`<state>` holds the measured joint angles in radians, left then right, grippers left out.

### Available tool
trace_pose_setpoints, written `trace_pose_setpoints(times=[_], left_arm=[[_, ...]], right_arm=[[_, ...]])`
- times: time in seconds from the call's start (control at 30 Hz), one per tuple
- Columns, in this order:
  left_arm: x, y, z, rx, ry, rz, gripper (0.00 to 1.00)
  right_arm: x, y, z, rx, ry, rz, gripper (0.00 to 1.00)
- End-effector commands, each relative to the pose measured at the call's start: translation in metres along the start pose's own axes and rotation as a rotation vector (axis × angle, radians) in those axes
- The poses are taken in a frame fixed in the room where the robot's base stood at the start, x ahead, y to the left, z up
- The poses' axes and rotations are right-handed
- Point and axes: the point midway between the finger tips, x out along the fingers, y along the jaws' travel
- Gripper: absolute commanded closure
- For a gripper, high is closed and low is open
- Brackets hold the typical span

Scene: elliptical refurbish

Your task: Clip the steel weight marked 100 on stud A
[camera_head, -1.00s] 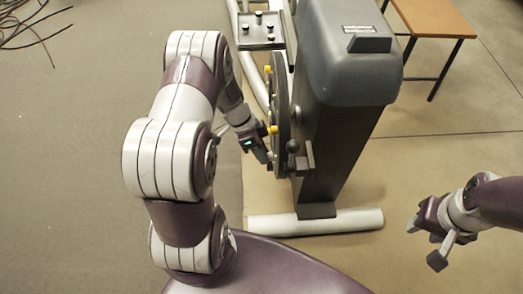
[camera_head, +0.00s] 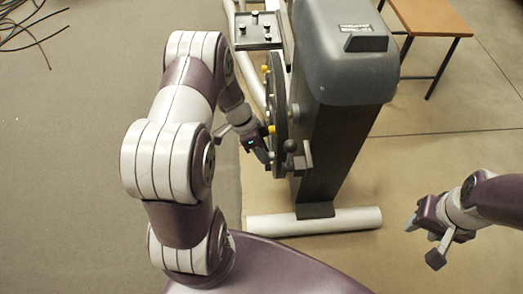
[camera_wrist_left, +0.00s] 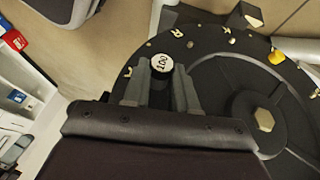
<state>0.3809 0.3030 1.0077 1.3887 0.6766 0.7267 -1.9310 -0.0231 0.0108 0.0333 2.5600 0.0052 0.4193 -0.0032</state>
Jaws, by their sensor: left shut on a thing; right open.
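The steel weight (camera_wrist_left: 161,64), with a white face marked 100, is between the fingertips of my left gripper (camera_wrist_left: 160,82) in the left wrist view. My left gripper is shut on it. In the head view, my left gripper (camera_head: 263,151) is beside the near lower part of the dark wheel disc (camera_head: 280,105); the weight cannot be made out there. The disc (camera_wrist_left: 228,75) carries letters and small studs along its rim, but I cannot tell which stud is A. Whether the weight touches the disc is unclear. My right gripper (camera_head: 428,222) is open and empty at the right.
The machine's grey housing (camera_head: 350,75) rises right of the disc, above a white foot bar (camera_head: 315,222). A yellow knob (camera_wrist_left: 278,57) sits on the disc. A black tray (camera_head: 257,28) with small parts and a wooden table (camera_head: 430,18) stand behind. The left floor is mostly clear.

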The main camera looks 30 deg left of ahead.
Motion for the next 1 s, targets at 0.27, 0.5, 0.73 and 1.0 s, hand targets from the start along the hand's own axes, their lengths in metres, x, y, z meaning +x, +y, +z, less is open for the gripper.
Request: trace_pose_setpoints(times=[0.27, 0.5, 0.73, 1.0], left_arm=[[0.001, 0.000, -0.003, 0.001, 0.000, 0.000, 1.00], [0.001, 0.000, -0.003, 0.001, 0.001, 0.000, 0.44], [-0.001, 0.000, -0.003, 0.001, 0.000, 0.000, 0.44], [-0.064, 0.001, -0.005, 0.000, 0.001, -0.004, 0.44]], right_arm=[[0.000, 0.000, 0.000, 0.000, 0.000, 0.000, 0.57], [0.000, 0.000, 0.000, 0.000, 0.000, 0.000, 0.57], [-0.001, 0.000, 0.000, 0.000, 0.000, 0.000, 0.57], [-0.029, 0.000, -0.004, 0.000, 0.000, 0.000, 0.57]])
